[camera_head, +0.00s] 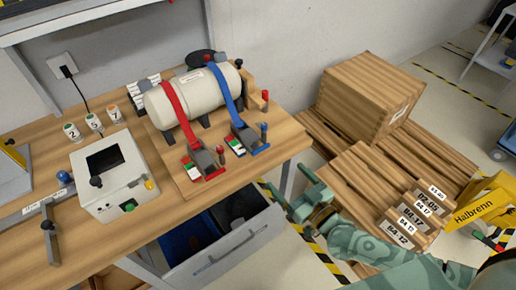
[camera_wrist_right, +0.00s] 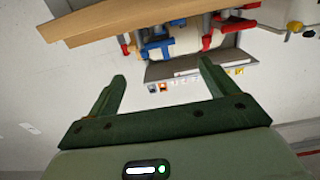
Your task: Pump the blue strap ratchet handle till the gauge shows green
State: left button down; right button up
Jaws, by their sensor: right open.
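A white cylinder (camera_head: 190,102) lies on a wooden board on the bench, with a blue strap (camera_head: 224,84) and a red strap (camera_head: 177,109) over it. The blue strap runs down to a grey ratchet (camera_head: 243,133) on a blue base, with a dark-knobbed blue handle (camera_head: 264,130) standing beside it. A small gauge strip (camera_head: 235,146) with green, white and red lies at its left; its reading is too small to tell. My right gripper (camera_head: 292,184) is open and empty, off the bench's right end, apart from the ratchet. It also shows in the right wrist view (camera_wrist_right: 161,78). My left gripper is out of view.
A red-strap ratchet (camera_head: 204,160) sits left of the blue one. A white box (camera_head: 112,178) with a dark screen stands on the bench. An open grey drawer (camera_head: 228,247) juts out below. Wooden crates (camera_head: 369,97) on pallets stand at right.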

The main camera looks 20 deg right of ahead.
aim_at(261, 148)
jog(key=b+x, duration=0.2)
jog(key=x, duration=1.1)
jog(key=shift+w+f, duration=0.1)
jog(key=shift+w, duration=0.1)
